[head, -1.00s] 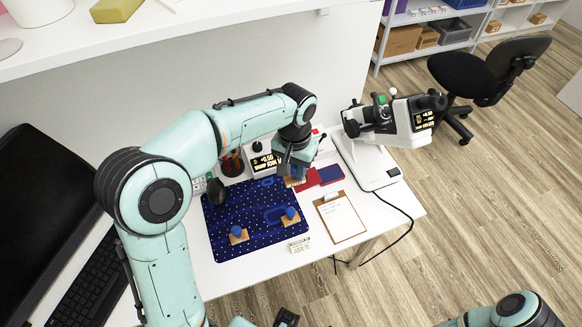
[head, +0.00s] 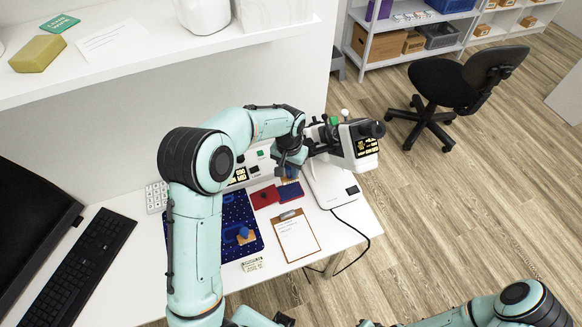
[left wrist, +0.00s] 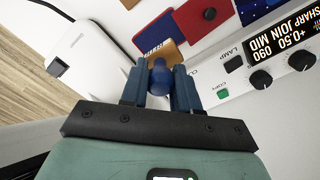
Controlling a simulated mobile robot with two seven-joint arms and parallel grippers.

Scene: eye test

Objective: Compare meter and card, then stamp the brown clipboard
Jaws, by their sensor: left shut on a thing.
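My left gripper (head: 290,163) is shut on a stamp with a blue knob (left wrist: 158,76) and a wooden base (left wrist: 168,50), just behind the blue ink pad (head: 291,192). I cannot tell whether the base touches anything. The white meter (head: 353,140) stands at right with a lit display, too small to read. A console display (left wrist: 281,55) in the left wrist view reads +0.50, 090, SHARP JOIN MID. The small card (head: 252,264) lies at the table's front; its print is unreadable. The brown clipboard (head: 296,237) holds a white sheet. My right gripper is not in view.
A red ink pad (head: 264,197) lies left of the blue one. Another stamp (head: 246,237) stands on the blue dotted mat (head: 238,207), partly hidden by my arm. A keyboard (head: 82,266) is at left. A cable hangs off the table's right edge.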

